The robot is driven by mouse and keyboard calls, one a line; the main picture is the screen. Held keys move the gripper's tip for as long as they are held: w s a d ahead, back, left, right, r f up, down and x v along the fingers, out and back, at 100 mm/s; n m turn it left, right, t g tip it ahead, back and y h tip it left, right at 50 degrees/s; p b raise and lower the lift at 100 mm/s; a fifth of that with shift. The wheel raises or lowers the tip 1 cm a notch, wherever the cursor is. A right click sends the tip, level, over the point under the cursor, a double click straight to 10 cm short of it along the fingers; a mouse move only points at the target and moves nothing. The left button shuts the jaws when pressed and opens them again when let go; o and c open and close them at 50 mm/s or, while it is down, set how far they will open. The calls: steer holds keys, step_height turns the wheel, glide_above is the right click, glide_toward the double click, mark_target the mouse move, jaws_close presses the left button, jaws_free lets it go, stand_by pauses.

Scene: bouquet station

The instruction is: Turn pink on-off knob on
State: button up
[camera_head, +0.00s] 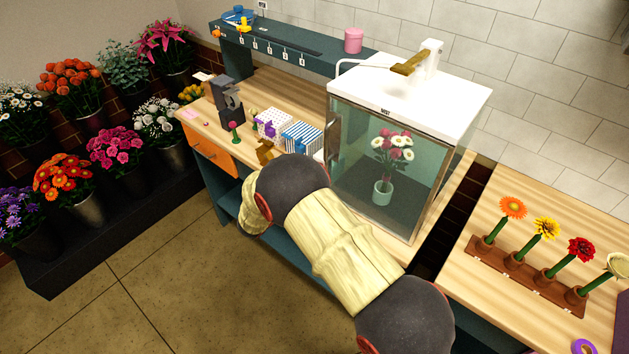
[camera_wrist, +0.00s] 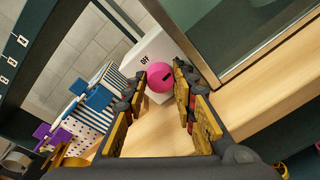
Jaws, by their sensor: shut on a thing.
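The pink on-off knob (camera_wrist: 160,74) sits on a white housing (camera_wrist: 157,47) in the wrist view. The housing carries the word OFF just above and left of the knob. A dark mark shows on the knob's face, towards its right side. My gripper (camera_wrist: 160,88) has one finger on each side of the knob and is shut on it. In the head view my gripper (camera_head: 266,151) shows only in part beside the glass cabinet, and my arm hides the knob.
A glass cabinet (camera_head: 345,125) with a white top holds a potted flower bunch. A dark gray device (camera_head: 228,102) stands further left. Flowers in a wooden rack (camera_head: 490,252) are on the right counter.

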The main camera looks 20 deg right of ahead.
steer(key=shift+m+b, duration=0.45)
steer(key=shift+m, duration=0.15)
steer(key=o, duration=0.9)
steer(key=shift+c, duration=0.2)
steer(key=v, duration=1.2)
steer(key=shift+s, duration=0.15)
